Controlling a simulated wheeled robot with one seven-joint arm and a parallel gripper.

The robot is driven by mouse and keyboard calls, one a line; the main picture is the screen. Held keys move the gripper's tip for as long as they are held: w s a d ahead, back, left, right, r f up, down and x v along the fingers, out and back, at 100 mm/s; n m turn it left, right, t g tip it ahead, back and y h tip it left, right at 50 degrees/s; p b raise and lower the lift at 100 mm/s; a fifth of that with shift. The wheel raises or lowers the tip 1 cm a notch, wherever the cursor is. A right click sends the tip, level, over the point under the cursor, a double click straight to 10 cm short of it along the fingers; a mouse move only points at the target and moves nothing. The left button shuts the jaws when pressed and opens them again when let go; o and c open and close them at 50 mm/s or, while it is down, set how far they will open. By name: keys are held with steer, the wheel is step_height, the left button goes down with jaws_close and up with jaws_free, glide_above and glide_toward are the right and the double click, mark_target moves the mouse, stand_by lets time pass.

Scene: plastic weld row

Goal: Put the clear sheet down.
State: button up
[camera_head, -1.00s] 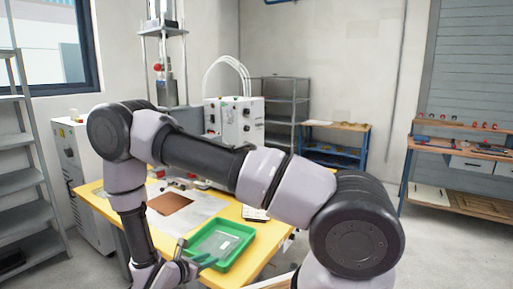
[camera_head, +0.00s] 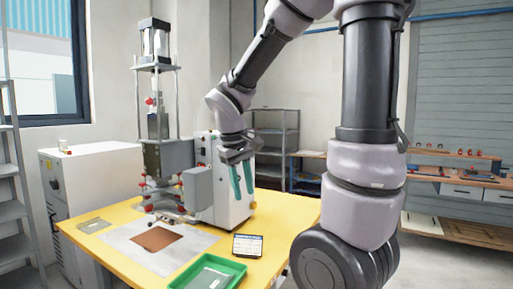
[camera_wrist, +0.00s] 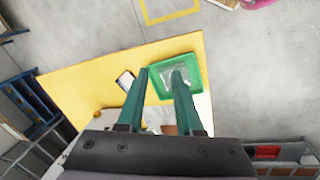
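A pale, see-through sheet (camera_head: 207,279) lies in the green tray (camera_head: 236,267) at the front of the yellow table. The same sheet (camera_wrist: 172,74) shows inside the tray in the wrist view, partly covered by a finger. My gripper (camera_head: 244,196) is raised well above the table, in front of the white control box, fingers pointing down. In the wrist view its teal fingers (camera_wrist: 161,73) stand apart, with nothing seen between them. A small greyish flat piece (camera_head: 93,225) lies at the table's left; I cannot tell its material.
A metal plate with a brown pad (camera_head: 157,238) lies under the press (camera_head: 155,150). The white control box (camera_head: 232,205) stands behind my gripper. The yellow table (camera_head: 285,208) is bare at its right back.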

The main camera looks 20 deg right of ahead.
steer(key=s+r+m+t+y, duration=0.4)
steer(key=s+r+m+t, duration=0.2)
steer(key=r, duration=0.6)
steer(key=shift+s+d+m, duration=0.25)
steer(key=shift+s+m, duration=0.25)
steer(key=shift+s, duration=0.35)
